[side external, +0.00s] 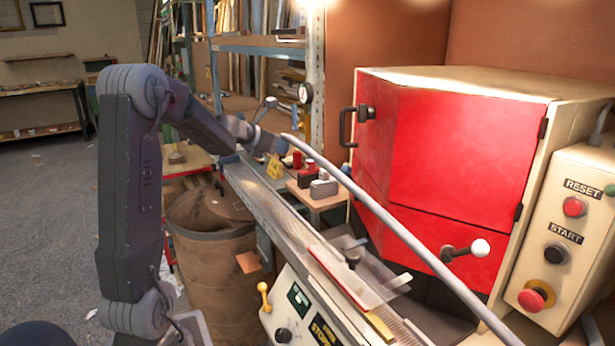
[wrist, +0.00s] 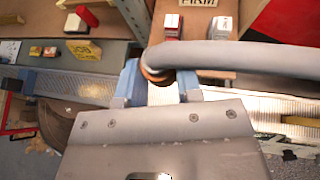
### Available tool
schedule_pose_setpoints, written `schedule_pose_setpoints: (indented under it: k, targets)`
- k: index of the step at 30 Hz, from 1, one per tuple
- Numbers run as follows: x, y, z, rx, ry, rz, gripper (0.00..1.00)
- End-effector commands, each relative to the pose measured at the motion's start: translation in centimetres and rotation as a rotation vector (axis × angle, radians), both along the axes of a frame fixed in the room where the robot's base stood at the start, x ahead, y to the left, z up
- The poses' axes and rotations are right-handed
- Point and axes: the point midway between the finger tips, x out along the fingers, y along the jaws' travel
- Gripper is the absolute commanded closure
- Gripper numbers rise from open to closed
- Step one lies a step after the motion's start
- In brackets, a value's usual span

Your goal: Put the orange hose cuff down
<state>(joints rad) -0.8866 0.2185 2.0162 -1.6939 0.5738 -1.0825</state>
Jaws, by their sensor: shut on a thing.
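My gripper (wrist: 160,82) is shut on the orange hose cuff (wrist: 152,75), which shows as a small orange-brown ring between the two blue fingers in the wrist view. The cuff sits on the end of a thick grey hose (wrist: 245,58) that runs off to the right. In the side view my gripper (side external: 274,142) is above the long metal fence rail, at the hose's upper end. The grey hose (side external: 400,233) slopes from there down to the lower right. The cuff itself is not clearly visible in the side view.
A red-fronted machine (side external: 450,170) with a black handle and white-knobbed lever stands at right. The metal rail (side external: 262,205) runs below the hose. Small red and grey items (side external: 318,185) sit on a ledge behind it. A brown bin (side external: 215,260) stands left of the rail.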

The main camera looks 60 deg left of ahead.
Motion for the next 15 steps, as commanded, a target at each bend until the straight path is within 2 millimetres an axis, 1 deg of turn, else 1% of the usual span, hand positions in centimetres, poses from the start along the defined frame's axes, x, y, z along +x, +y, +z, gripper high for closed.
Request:
schedule_pose_setpoints:
  k: [1,7,10,15]
  targets:
    - [1.2,-0.7,-0.8,-0.004,0.001,-0.006,1.0]
    - [4.8,-2.3,-3.2,-0.003,0.002,-0.004,1.0]
    - [5.8,-2.7,-3.8,0.0,0.001,-0.002,1.0]
    - [6.4,-3.0,-4.7,-0.002,0.002,0.0,1.0]
